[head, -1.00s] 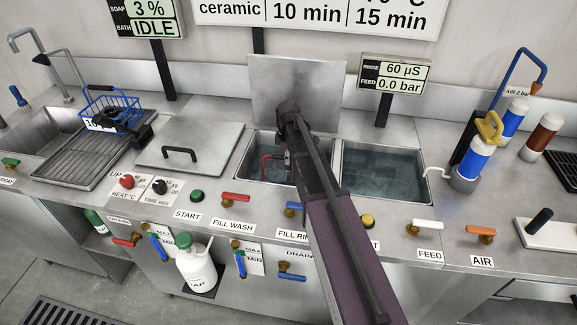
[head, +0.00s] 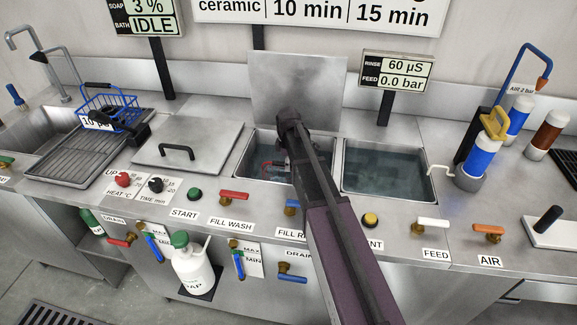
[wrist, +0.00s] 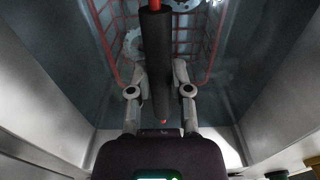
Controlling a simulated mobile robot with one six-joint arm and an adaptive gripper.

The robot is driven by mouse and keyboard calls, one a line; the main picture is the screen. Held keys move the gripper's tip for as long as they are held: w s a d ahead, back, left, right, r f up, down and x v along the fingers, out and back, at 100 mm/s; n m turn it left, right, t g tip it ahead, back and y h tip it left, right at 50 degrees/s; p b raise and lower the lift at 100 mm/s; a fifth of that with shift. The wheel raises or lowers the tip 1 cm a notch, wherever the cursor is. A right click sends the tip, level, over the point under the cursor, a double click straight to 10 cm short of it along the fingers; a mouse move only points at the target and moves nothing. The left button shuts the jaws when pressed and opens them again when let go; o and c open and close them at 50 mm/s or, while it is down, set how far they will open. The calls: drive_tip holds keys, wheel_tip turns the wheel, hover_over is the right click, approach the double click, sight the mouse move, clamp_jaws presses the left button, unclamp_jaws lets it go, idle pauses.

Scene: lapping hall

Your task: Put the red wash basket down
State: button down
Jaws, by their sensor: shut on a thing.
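The red wash basket (wrist: 190,48) is a red wire basket with grey toothed round parts in it, seen below my gripper in the wrist view. In the head view only a bit of its red wire (head: 266,168) shows inside the left water-filled tank (head: 248,165); my arm hides the rest. My gripper (wrist: 159,78) is shut on the basket's dark bar-shaped handle (wrist: 156,45). The basket looks at least partly under water. I cannot tell whether it touches the tank floor.
A second water-filled tank (head: 385,172) lies to the right. A closed lid with a black handle (head: 190,146) lies to the left, and a raised lid (head: 298,90) stands behind. A blue basket (head: 108,108) sits on the left drainer. Tank walls (wrist: 50,95) flank my gripper closely.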

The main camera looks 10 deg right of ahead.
drive_tip(key=shift+f, duration=0.1)
drive_tip(key=c, duration=0.5)
unclamp_jaws()
drive_tip(key=shift+c, duration=0.2)
drive_tip(key=shift+r, duration=0.2)
wheel_tip(320, 180, up, 12)
drive_tip(key=p, duration=1.2)
drive_tip(key=shift+s, duration=0.1)
drive_tip(key=s+m, duration=0.4)
drive_tip(key=s, duration=0.3)
drive_tip(key=s+m, duration=0.4)
drive_tip(key=s, duration=0.3)
drive_tip(key=s+m, duration=0.4)
drive_tip(key=s, duration=0.3)
drive_tip(key=shift+s+m, duration=0.2)
drive_tip(key=shift+m, duration=0.2)
drive_tip(key=shift+s+m, duration=0.3)
drive_tip(key=shift+s, duration=0.05)
